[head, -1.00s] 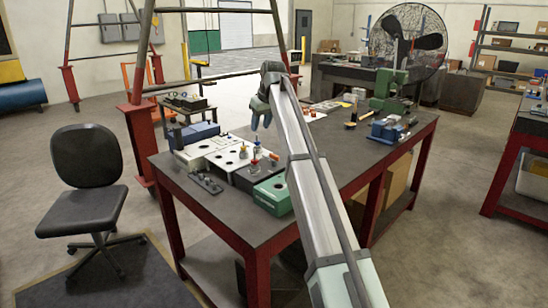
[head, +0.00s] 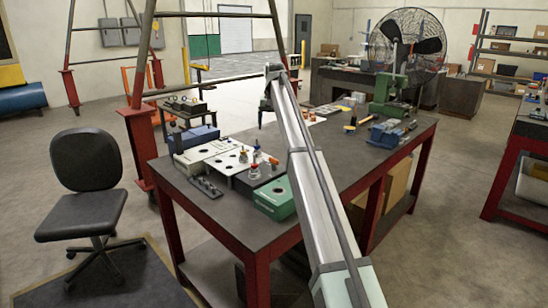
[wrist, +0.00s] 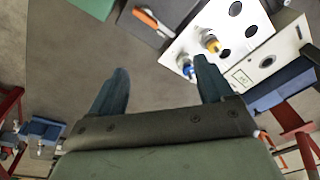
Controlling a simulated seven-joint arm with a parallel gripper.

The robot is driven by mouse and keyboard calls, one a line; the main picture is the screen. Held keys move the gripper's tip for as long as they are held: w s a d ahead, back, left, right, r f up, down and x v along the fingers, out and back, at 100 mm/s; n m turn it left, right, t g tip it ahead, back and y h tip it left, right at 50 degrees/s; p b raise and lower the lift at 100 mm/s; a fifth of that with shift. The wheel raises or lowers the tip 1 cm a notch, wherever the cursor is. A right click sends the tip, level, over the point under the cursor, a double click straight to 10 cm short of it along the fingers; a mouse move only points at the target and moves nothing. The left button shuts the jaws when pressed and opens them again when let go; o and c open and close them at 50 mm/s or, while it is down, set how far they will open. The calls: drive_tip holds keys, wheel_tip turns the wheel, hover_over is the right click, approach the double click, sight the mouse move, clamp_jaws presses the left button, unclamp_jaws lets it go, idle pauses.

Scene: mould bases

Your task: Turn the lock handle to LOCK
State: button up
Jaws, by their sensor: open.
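The likely lock handle is an orange lever (wrist: 153,21) on a dark panel (wrist: 138,36) at the top of the wrist view. In the head view, a small orange lever (head: 272,160) shows on a dark box near the table's front. Any LOCK marking is too small to read. My gripper (wrist: 160,72) is open and empty in the wrist view, with its two blue-grey fingers apart. The lever lies beyond the fingertips and nothing touches it.
A white panel (wrist: 212,28) with holes, a yellow knob (wrist: 211,44) and a blue knob (wrist: 187,68) adjoins the dark panel. A green box (head: 273,198) stands in front. A blue vise (head: 386,134) and a green press (head: 388,92) stand farther right. The table's middle is clear.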

sight(274, 159)
drive_tip(key=f+m, duration=0.3)
drive_tip(key=f, duration=0.1)
drive_tip(key=s+f+m+g, duration=0.1)
drive_tip(key=f+m, duration=0.2)
drive_tip(key=f, duration=0.2)
drive_tip(key=d+f+m, duration=0.1)
drive_tip(key=f+m, duration=0.2)
drive_tip(key=f, duration=0.1)
drive_tip(key=shift+s+f+m+h, duration=0.25)
drive_tip(key=shift+f+m+h, duration=0.05)
drive_tip(key=shift+h, duration=0.1)
drive_tip(key=shift+c, duration=0.2)
drive_tip(key=c, duration=1)
